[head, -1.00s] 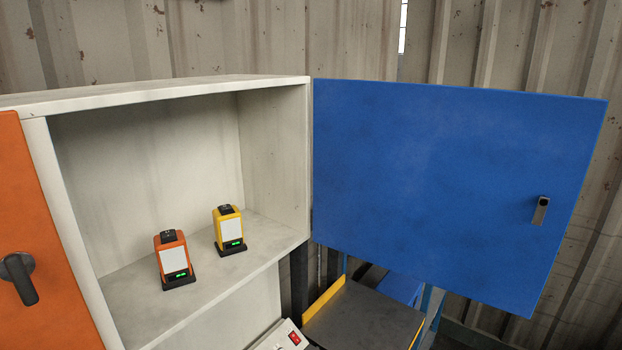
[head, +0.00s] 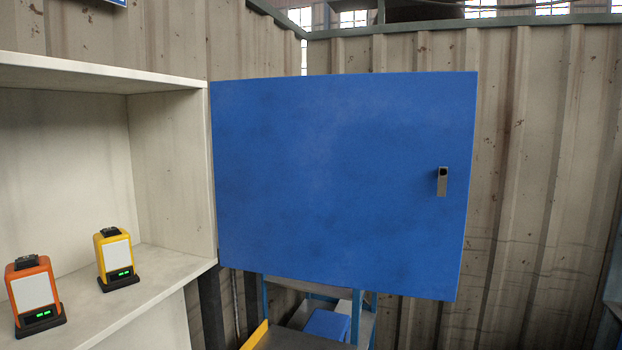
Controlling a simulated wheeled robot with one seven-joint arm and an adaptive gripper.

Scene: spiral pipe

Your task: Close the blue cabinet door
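The blue cabinet door (head: 340,180) stands wide open in the head view, hinged at the right edge of the white cabinet (head: 172,170). A small metal handle (head: 442,182) sits near the door's free right edge. The cabinet's inside is exposed. An orange device (head: 34,290) and a yellow device (head: 115,258) with small green displays stand upright on its floor. My gripper is not in view.
A corrugated metal wall (head: 540,170) stands behind the door. Below the door are a shelf rack with blue parts (head: 327,322) and a yellow-edged dark surface (head: 290,340). Room right of the door looks free.

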